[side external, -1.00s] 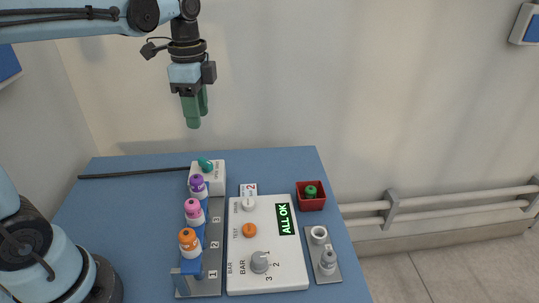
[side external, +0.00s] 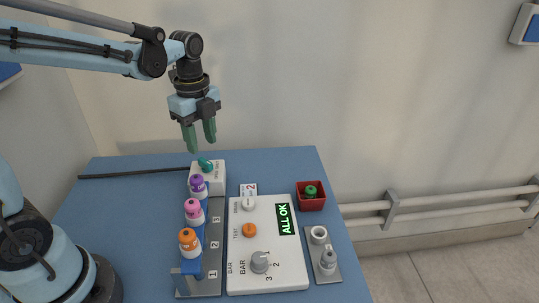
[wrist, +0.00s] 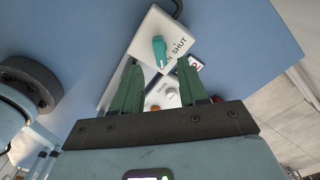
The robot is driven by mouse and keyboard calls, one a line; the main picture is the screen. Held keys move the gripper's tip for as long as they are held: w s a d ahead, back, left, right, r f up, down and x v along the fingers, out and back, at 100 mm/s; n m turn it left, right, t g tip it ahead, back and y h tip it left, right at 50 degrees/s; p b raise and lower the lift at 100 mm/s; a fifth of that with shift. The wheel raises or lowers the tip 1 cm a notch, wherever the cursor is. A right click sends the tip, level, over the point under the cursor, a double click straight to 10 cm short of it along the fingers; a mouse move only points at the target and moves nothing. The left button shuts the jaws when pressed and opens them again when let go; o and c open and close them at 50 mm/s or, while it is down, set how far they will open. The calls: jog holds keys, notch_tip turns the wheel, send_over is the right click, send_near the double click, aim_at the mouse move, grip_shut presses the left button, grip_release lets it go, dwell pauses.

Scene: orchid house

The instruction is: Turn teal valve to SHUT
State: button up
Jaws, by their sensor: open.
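The teal valve (side external: 205,164) is a small handle on top of a white box (side external: 213,181) at the back of the blue table. In the wrist view the teal valve (wrist: 160,51) stands on the white box (wrist: 143,39), its handle pointing towards the OPEN lettering, which is partly hidden; the word SHUT shows beside it. My gripper (side external: 202,146) has green fingers, spread apart and empty, and hangs above the box. In the wrist view my gripper (wrist: 165,85) shows a finger on each side, with the valve beyond the fingertips.
Bottles with purple (side external: 197,180), pink (side external: 193,207) and orange (side external: 188,238) caps stand in a rack just in front of the box. A white panel (side external: 285,270) with knobs and an ALL OK display lies to the right. A red bin (side external: 312,204) holds a green-capped item. A black hose (side external: 130,173) runs left.

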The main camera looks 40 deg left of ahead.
aim_at(204, 161)
jog(key=shift+f, duration=2.65)
jog(key=shift+c, duration=0.3)
grip_shut()
